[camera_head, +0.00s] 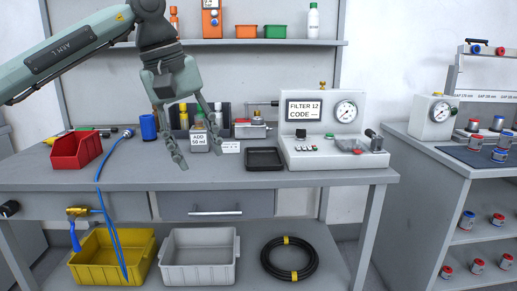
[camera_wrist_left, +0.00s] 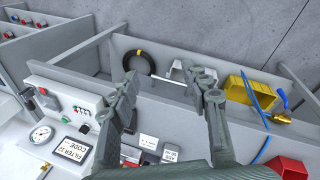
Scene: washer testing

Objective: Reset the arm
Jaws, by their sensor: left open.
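My left arm (camera_head: 70,55) comes in from the upper left in the head view. Its gripper (camera_head: 197,150) hangs open and empty above the left middle of the grey workbench (camera_head: 330,178), with its fingers pointing down. The fingers overlap the bottles and the "ADD 50 ml" container (camera_head: 199,140) in the picture. In the left wrist view the two fingers of the gripper (camera_wrist_left: 170,88) stand wide apart with nothing between them. My right gripper does not show in either view.
A tester with a gauge (camera_head: 330,130) reads "FILTER 12 CODE". A black tray (camera_head: 264,158) and a red bin (camera_head: 76,150) sit on the bench. Below are a yellow bin (camera_head: 110,257), a grey bin (camera_head: 198,258) and a coiled hose (camera_head: 289,258). A shelf of parts (camera_head: 478,185) stands right.

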